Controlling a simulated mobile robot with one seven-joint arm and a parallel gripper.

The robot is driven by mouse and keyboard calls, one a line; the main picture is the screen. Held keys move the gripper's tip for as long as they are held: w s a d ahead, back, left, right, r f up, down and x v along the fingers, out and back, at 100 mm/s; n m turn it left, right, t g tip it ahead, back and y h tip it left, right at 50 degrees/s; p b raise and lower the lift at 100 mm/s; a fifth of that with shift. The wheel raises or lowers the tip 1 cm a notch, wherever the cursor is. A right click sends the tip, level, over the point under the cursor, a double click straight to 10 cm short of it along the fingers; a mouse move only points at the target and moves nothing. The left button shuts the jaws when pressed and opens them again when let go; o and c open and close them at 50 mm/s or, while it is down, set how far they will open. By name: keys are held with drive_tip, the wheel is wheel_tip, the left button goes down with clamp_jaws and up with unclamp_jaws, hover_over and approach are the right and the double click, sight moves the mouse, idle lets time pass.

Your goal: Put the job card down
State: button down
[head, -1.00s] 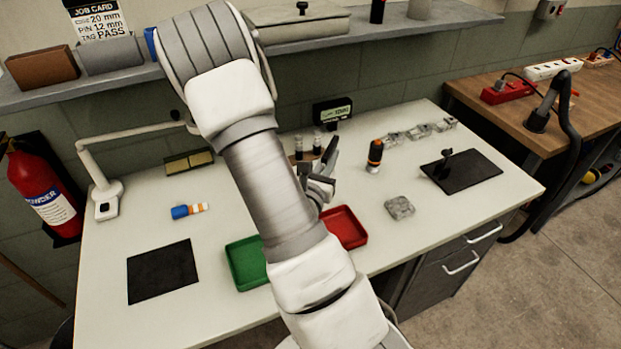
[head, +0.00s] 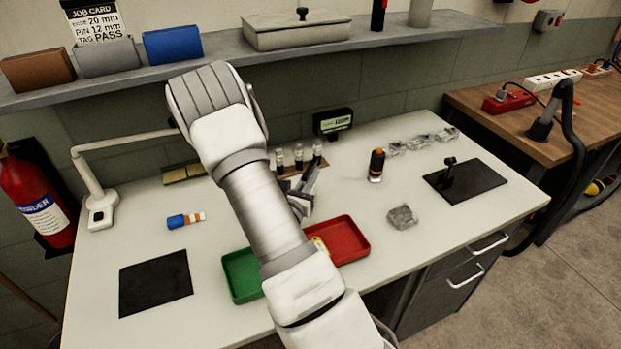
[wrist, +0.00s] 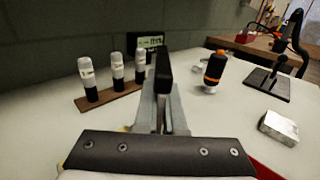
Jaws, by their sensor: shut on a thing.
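A white card headed JOB CARD (head: 98,24) stands upright at the grey holder on the back shelf, at the upper left of the head view. My gripper (head: 308,182) is low over the middle of the bench, well apart from that card. In the wrist view my gripper (wrist: 163,100) is shut on a narrow dark thing, seen almost edge-on; I cannot tell clearly what it is. My arm hides part of the bench around the trays.
A rack of three vials (wrist: 116,75) stands close to my gripper. A green tray (head: 240,280) and red tray (head: 350,240) lie at the front. An orange-black tool (head: 376,165) stands to the right. A black mat (head: 156,283) lies left; bench around it is clear.

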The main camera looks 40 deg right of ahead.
drive_tip(key=shift+f, duration=0.1)
drive_tip(key=shift+f, duration=0.15)
drive_tip(key=c, duration=1)
unclamp_jaws()
